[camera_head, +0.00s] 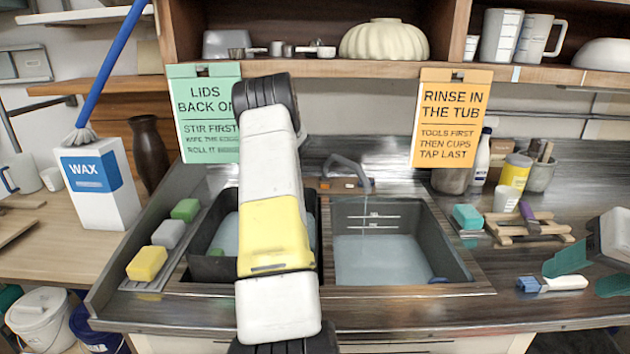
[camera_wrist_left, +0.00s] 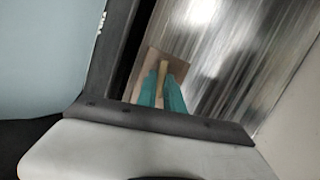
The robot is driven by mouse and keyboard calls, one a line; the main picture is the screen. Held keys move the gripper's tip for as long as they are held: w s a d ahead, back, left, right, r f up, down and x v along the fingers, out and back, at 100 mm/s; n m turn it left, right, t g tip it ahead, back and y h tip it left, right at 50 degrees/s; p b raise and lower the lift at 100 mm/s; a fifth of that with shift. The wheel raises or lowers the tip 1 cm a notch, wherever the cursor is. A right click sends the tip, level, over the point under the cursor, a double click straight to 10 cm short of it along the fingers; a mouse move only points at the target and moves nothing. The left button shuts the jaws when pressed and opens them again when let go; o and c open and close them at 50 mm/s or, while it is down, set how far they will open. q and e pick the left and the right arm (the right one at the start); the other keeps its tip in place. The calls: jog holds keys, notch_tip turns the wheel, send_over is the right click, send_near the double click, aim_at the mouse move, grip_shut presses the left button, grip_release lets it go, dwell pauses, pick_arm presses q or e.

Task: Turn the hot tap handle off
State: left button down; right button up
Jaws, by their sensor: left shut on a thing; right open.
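A grey tap (camera_head: 345,165) curves over the right sink basin, and a thin stream of water (camera_head: 366,205) falls from it. A brown-orange block (camera_head: 343,185) sits at its base. In the left wrist view my left gripper (camera_wrist_left: 163,88) has its teal fingers shut on a narrow tan bar (camera_wrist_left: 163,70), which looks like the hot tap handle, in front of a brown plate (camera_wrist_left: 178,66). In the head view my own arm hides this gripper and the handle. My right gripper (camera_head: 573,276) is open at the right edge, above the counter near a brush.
The right basin (camera_head: 460,255) holds pale water. Sponges (camera_head: 148,262) line the left ledge. A blue-bristled brush (camera_head: 550,284) and a wooden rack (camera_head: 515,228) with tools lie on the right counter. Two signs (camera_head: 205,115) (camera_head: 450,118) hang below the shelf.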

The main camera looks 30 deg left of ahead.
pick_arm(q)
jog(key=shift+m, duration=0.8)
jog(key=shift+t, duration=0.3)
jog(key=c, duration=1.5)
grip_release()
jog(key=shift+o, duration=0.2)
jog(key=v, duration=0.7)
jog(key=shift+d+r, duration=0.25)
jog(key=shift+s, duration=0.15)
